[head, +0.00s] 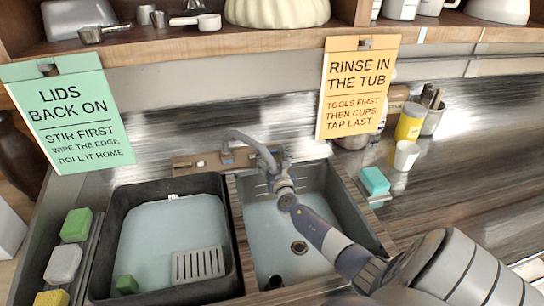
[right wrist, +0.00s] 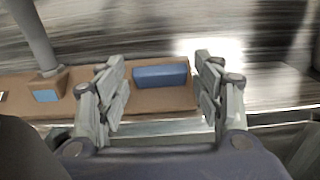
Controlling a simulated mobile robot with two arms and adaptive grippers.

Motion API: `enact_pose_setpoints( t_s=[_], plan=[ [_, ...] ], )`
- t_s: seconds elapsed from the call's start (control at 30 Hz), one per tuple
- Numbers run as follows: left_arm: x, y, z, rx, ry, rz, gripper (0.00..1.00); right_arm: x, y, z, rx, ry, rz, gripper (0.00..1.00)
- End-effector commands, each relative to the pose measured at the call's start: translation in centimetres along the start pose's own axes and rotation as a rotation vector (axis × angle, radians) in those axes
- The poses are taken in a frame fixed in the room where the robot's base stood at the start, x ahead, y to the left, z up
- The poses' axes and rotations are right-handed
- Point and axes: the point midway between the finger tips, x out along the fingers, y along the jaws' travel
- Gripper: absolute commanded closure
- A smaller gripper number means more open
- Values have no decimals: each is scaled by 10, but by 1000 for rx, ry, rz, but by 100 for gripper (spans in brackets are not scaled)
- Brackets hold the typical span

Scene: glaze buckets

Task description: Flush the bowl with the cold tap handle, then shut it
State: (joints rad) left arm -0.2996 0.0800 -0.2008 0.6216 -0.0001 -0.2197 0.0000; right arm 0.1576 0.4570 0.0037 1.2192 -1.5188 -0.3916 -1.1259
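The tap's grey curved spout (head: 250,141) rises from a brown wooden base (head: 205,161) behind the sink. In the right wrist view, a blue block-shaped handle (right wrist: 160,75) sits on this base (right wrist: 140,101), right of the spout (right wrist: 33,35). My right gripper (right wrist: 161,88) is open, with a finger on each side of the blue handle and gaps to both. The right sink bowl (head: 265,212) has a drain (head: 299,247); no water stream is discernible. My left gripper is out of view.
A black tub (head: 103,235) fills the left side, with a grey slotted piece (head: 198,264) and a green block (head: 127,284). An orange sign (head: 355,88) hangs above the sink.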

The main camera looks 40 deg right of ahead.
Motion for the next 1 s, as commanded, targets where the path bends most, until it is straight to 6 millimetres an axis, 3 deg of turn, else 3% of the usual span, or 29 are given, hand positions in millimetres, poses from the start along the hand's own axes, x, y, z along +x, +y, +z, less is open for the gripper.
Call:
enact_pose_setpoints(
  t_s=[0.47,0.67,1.0],
  plan=[
    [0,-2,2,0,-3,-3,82,-7,0,-1,-4,1,2,32],
    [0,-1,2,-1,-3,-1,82,-33,0,-1,-2,1,1,32],
    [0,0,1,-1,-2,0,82,-92,0,-1,-2,2,1,32]
  ],
)
